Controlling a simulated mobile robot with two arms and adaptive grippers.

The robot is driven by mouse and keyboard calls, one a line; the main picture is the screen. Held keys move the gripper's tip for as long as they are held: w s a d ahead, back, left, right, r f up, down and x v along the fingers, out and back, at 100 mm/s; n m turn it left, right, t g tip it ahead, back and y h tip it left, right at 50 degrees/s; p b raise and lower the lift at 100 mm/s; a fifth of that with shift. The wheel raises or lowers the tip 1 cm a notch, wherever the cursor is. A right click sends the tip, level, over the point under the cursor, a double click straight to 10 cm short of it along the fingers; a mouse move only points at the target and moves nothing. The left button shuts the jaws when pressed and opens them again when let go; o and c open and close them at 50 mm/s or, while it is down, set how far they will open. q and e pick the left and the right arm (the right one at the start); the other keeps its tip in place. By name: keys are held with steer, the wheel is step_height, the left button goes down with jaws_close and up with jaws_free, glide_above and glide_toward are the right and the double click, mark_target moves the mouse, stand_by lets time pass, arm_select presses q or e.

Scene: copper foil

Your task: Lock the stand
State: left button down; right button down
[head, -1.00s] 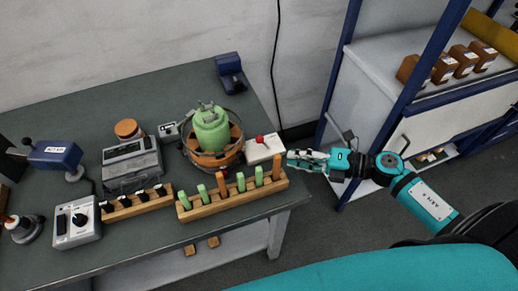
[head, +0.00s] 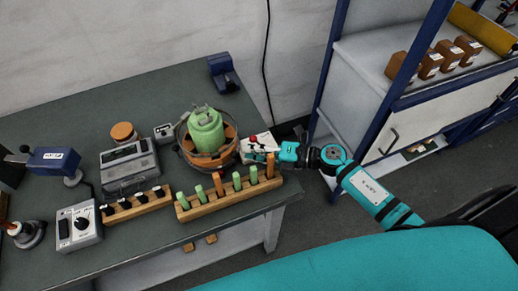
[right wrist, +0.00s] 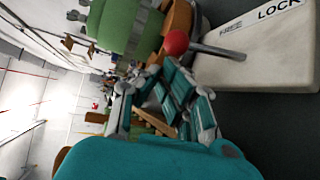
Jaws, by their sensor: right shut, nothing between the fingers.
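The stand is a round copper-coloured ring base (head: 232,152) holding a green cylinder (head: 206,130) on the bench. Beside it sits a white lock box (head: 247,157) with a red-knobbed lever (head: 252,138). In the right wrist view the box (right wrist: 265,55) carries the labels FREE and LOCK; the lever's red knob (right wrist: 175,42) sticks out past the box edge on the FREE side. My right gripper (head: 264,156) is shut and empty, close to the box and partly covering it. In the wrist view its fingers (right wrist: 150,85) are just below the knob, with contact unclear. My left gripper is out of view.
A wooden rack (head: 230,197) with green and orange pegs lies just in front of the box. A grey meter (head: 130,163) and a knob box (head: 77,225) stand left. A blue-framed shelf (head: 370,75) is at right. Bare bench lies behind the stand.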

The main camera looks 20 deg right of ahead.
steer(key=shift+d+f+y+b, duration=0.1)
steer(key=shift+y+b, duration=0.2)
steer(key=shift+b, duration=0.2)
steer(key=shift+d, duration=0.1)
steer(key=shift+d+r+m+t+y+b, duration=0.3)
steer(key=shift+d+m+t+y+b, duration=0.3)
steer(key=shift+b, duration=1.15)
steer(key=d+m+t+y+b, duration=0.1)
steer(key=b, duration=0.1)
steer(key=d+m+t+y+b, duration=0.1)
steer(key=m+b, duration=0.1)
steer(key=b, duration=0.1)
steer(key=d+m+t+b, duration=0.1)
steer(key=b, duration=0.2)
steer(key=shift+d+r+y, duration=0.1)
steer(key=shift+r+y, duration=0.15)
steer(key=shift+y, duration=0.15)
steer(key=shift+r+m, duration=0.3)
steer(key=shift+w, duration=0.1)
steer(key=shift+f, duration=0.1)
